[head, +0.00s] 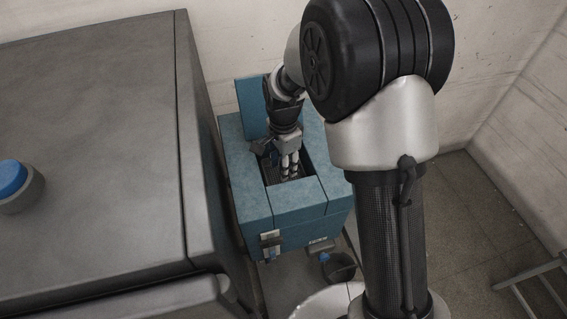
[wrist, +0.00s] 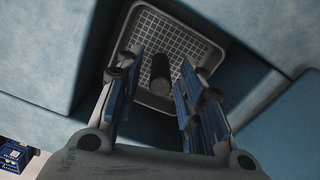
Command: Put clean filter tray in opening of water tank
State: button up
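The water tank (head: 298,205) is a blue box with a rectangular opening in its top. My gripper (head: 288,168) points down into this opening. In the wrist view, the filter tray (wrist: 172,38) is a light grey tray with a mesh floor, seen down inside the opening. A dark upright handle (wrist: 160,72) stands up from its middle. My gripper (wrist: 160,62) is open, with one blue-padded finger on each side of the handle and visible gaps between them. The near part of the tray is hidden by the fingers. In the head view, my gripper mostly hides the tray.
A large grey cabinet (head: 95,150) with a blue knob (head: 10,178) stands close to the left of the tank. A raised blue panel (head: 252,108) stands behind the opening. A wall is behind. A small dark container (head: 338,267) is in front of the tank.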

notch_tip(320, 180, up, 12)
jog(key=s+d+r+n+t, duration=0.1)
jog(key=s+d+r+n, duration=0.25)
jog(key=s+r, duration=0.3)
jog(key=s+d+r+n+t, duration=0.1)
jog(key=s+d+n, duration=0.2)
jog(key=s, duration=0.6)
jog(key=s+d+r+n+t, duration=0.2)
jog(key=s+n, duration=0.4)
jog(key=s, duration=0.3)
jog(key=shift+s+d+t, duration=0.25)
jog(key=shift+d+t, duration=0.05)
jog(key=shift+d, duration=0.45)
notch_tip(320, 180, down, 18)
jog(key=b, duration=1.8)
